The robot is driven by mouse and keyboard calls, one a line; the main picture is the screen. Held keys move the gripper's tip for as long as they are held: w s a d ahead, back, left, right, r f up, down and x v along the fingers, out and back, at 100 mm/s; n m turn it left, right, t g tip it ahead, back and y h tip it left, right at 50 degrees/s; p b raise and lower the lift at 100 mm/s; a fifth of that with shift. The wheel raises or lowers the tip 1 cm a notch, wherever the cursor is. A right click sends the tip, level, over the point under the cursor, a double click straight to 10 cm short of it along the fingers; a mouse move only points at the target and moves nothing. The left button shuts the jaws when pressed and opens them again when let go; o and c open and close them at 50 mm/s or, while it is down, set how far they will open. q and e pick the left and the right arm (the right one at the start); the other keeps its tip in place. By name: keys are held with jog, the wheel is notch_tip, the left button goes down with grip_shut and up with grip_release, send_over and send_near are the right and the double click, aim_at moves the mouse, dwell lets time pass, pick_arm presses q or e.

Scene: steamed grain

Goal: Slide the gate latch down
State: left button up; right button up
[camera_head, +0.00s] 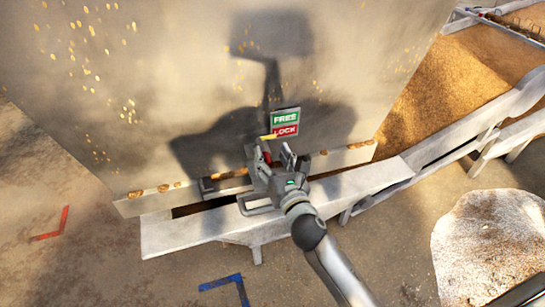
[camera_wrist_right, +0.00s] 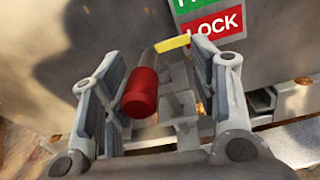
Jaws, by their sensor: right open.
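The gate latch has a red knob (camera_wrist_right: 140,93) and a yellow pointer (camera_wrist_right: 172,44), seen in the right wrist view. In the head view the yellow pointer (camera_head: 268,137) lies beside the red LOCK part of the sign, and the knob is mostly hidden by my gripper. My right gripper (camera_head: 273,155) is open at the latch. In the right wrist view its fingers (camera_wrist_right: 160,85) stand on both sides of the red knob, with a gap visible at the right. I cannot tell whether the left finger touches it. My left gripper is not in view.
A green and red FREE/LOCK sign (camera_head: 285,122) is on the large metal wall (camera_head: 200,60). A pale metal trough edge (camera_head: 180,236) runs below. Grain (camera_head: 450,85) lies in a bin at the right, and a pale round heap (camera_head: 490,245) is at lower right.

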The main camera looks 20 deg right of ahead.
jog(key=shift+d, duration=0.3)
jog(key=s, duration=1.2)
